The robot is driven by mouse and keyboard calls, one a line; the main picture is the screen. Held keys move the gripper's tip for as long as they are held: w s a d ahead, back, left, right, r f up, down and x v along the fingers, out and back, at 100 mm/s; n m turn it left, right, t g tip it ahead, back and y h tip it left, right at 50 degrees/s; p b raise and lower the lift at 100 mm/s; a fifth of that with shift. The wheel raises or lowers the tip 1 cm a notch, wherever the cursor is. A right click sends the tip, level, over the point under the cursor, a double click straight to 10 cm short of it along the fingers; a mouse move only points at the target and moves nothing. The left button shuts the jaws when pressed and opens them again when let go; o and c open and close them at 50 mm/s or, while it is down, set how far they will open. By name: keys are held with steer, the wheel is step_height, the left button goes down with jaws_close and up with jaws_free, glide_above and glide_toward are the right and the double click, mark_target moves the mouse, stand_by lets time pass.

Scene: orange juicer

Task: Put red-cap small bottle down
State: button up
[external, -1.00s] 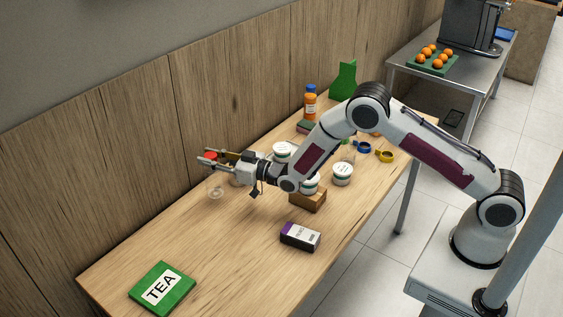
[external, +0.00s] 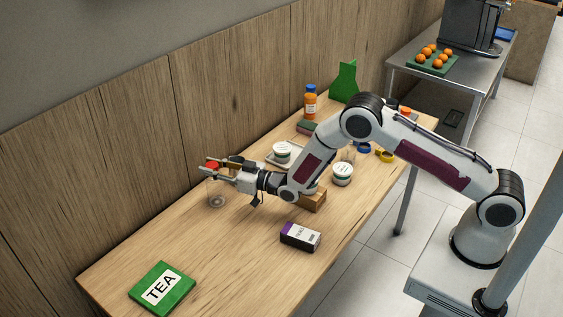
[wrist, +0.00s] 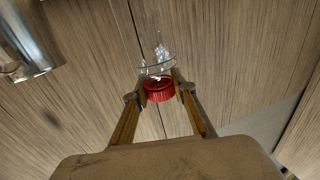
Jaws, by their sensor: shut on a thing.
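The red-cap small bottle is see-through, with a red cap (external: 212,165) and a clear body (external: 216,195) hanging below my gripper over the left part of the wooden table in the external view. My gripper (external: 207,168) is shut on it near the cap. In the wrist view, the red cap (wrist: 159,91) sits between the two fingertips (wrist: 158,84), and the clear body extends beyond them. The bottle looks upright in the external view. I cannot tell whether its base touches the table.
A shiny metal cylinder (wrist: 28,45) shows at the wrist view's upper left. A purple-black box (external: 300,237) and green TEA pack (external: 162,288) lie nearer the front. White jars, including one (external: 342,174), stand to the right. The table (external: 215,255) is bare between bottle and TEA pack.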

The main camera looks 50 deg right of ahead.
steer(key=shift+f, duration=0.1)
steer(key=o, duration=1)
steer(key=shift+c, duration=0.2)
steer(key=shift+s, duration=0.1)
steer(key=v, duration=1.1)
steer(key=shift+s+d, duration=0.2)
steer(key=shift+s, duration=0.15)
steer(key=shift+r, duration=0.25)
